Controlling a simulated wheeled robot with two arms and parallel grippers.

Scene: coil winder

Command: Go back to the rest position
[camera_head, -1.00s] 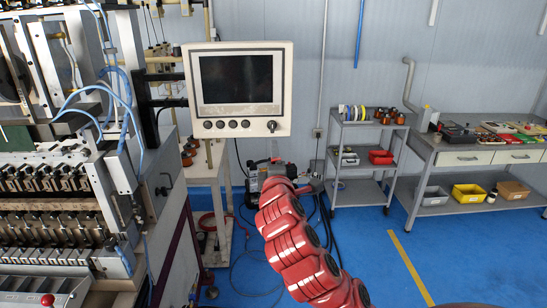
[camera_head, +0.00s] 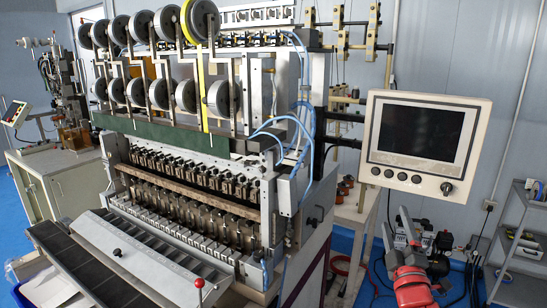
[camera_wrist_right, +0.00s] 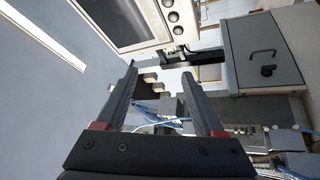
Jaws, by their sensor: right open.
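My right gripper (camera_head: 408,228) shows at the lower right of the head view, at the end of my red arm, below the monitor panel. In the right wrist view its two dark fingers (camera_wrist_right: 158,80) stand apart with nothing between them, so it is open and empty. The coil winding machine (camera_head: 190,195) fills the middle of the head view, with spools on top and a row of winding heads below. The monitor panel (camera_head: 424,140) hangs on its right side and also shows at the top of the wrist view (camera_wrist_right: 122,22). My left gripper is out of view.
A grey shelf cart (camera_head: 515,240) stands at the right edge. A white cabinet (camera_head: 70,180) and a smaller machine (camera_head: 70,95) stand at the left. Black feed trays (camera_head: 75,262) and a red-knobbed lever (camera_head: 199,284) are at the front of the winder.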

